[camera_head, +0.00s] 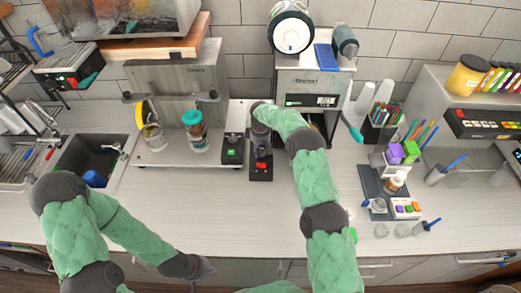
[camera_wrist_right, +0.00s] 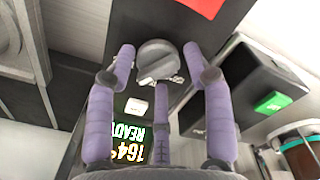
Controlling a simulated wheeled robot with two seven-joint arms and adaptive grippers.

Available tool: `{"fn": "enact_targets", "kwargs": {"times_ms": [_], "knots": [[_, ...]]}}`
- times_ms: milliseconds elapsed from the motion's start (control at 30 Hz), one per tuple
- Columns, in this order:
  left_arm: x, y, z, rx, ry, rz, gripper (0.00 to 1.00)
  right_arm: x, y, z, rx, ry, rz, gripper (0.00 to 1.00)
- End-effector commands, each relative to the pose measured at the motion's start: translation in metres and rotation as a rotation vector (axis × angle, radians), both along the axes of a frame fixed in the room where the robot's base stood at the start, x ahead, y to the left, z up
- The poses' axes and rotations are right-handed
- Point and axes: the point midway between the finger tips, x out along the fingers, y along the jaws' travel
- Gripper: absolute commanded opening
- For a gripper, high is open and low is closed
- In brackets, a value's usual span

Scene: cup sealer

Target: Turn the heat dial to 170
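The heat dial (camera_wrist_right: 157,62) is a round grey knob with a raised grip bar, on the black control unit (camera_head: 261,172) with a red part on its front. The display (camera_wrist_right: 128,140) beside the dial shows 164 and READY, rotated in the right wrist view. My right gripper (camera_wrist_right: 158,52) has its purple fingers spread around the dial, with small gaps on both sides, and looks open. In the head view my right gripper (camera_head: 260,128) hides the dial. My left gripper (camera_head: 206,270) is low, at the counter's front edge, away from the unit; its finger opening is unclear.
A black box with a green button (camera_head: 231,150) stands close left of the unit. A teal-lidded jar (camera_head: 195,132) stands further left. The silver machine (camera_head: 314,85) is behind on the right. The counter front (camera_head: 225,215) is clear between my arms.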

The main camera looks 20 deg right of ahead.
Motion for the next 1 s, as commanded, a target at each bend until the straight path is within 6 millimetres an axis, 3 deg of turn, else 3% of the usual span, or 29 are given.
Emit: {"fn": "enact_targets", "kwargs": {"times_ms": [33, 100, 467, 1000], "knots": [[0.0, 0.0, 0.0, 0.0, 0.0, 0.0, 0.0, 0.0, 0.0, 0.0, 0.0, 0.0, 0.0, 0.28], [0.0, 0.0, 0.0, 0.0, 0.0, 0.0, 0.0, 0.0, 0.0, 0.0, 0.001, 0.001, 0.0, 0.1], [0.0, 0.0, -0.005, 0.0, 0.0, 0.0, 0.0, 0.0, 0.002, -0.002, 0.002, -0.001, -0.018, 0.1], [0.0, 0.0, -0.057, 0.0, 0.0, 0.0, 0.0, 0.001, 0.001, -0.004, 0.004, -0.002, -0.356, 0.1]]}}
